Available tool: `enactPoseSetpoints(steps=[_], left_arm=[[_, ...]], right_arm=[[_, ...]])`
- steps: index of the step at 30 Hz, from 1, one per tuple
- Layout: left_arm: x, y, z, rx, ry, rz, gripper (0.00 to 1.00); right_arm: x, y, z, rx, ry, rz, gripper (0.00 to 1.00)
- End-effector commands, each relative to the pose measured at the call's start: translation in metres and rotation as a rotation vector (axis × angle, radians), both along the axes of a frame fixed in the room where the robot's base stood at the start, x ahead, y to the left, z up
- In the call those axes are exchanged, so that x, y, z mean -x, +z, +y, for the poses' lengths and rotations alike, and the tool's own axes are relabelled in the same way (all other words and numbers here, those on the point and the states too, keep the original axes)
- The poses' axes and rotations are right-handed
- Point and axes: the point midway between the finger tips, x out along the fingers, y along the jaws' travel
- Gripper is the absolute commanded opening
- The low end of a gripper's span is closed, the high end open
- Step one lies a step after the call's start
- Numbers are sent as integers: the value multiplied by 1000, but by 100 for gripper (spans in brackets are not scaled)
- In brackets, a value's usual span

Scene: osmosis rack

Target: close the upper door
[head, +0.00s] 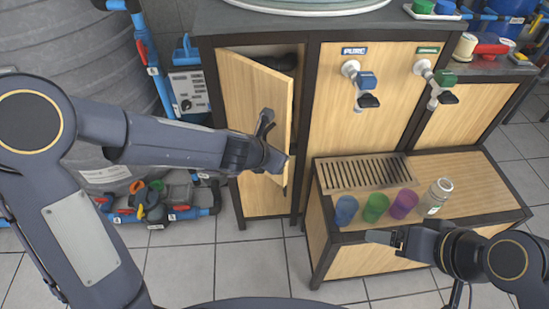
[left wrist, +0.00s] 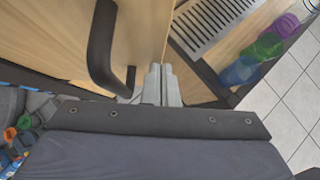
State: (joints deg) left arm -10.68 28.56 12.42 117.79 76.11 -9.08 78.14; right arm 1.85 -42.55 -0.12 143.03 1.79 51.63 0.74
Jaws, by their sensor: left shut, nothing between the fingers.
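The upper door (head: 243,98) is a light wooden panel standing partly open on the left part of the cabinet. Its free right edge is swung out, and the dark inside shows above it. A dark handle (head: 265,123) sits on its outer face; a dark handle (left wrist: 101,45) is also large in the left wrist view. My left gripper (head: 283,162) is at the lower free edge of the door, below the handle. Its fingers (left wrist: 160,86) are together and empty; contact with the door cannot be told. My right gripper (head: 383,238) is low, before the bench, its opening unclear.
A bench with a drip grille (head: 362,172) holds blue (head: 346,210), green (head: 376,207) and purple (head: 404,204) cups and a jar (head: 436,196). Two taps, blue (head: 366,82) and green (head: 441,80), stick out above. A grey tank (head: 75,40) stands left. Tiled floor is free in front.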

Motion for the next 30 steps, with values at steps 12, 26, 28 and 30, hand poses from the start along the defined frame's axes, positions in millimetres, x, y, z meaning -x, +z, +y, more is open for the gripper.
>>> enactPoseSetpoints(steps=[12, 26, 28, 30], left_arm=[[-24, -2, -21, 0, 133, 0, 0], [-96, 1, -56, 0, 496, 2, 0], [-105, 1, -57, 0, 538, 2, 0], [-113, 1, -59, 0, 573, 1, 0]], right_arm=[[0, -18, 0, 0, 0, 0, 76], [0, -10, 0, 0, 0, 0, 76], [0, -6, 0, 0, 0, 0, 76], [0, -4, 0, 0, 0, 0, 76]])
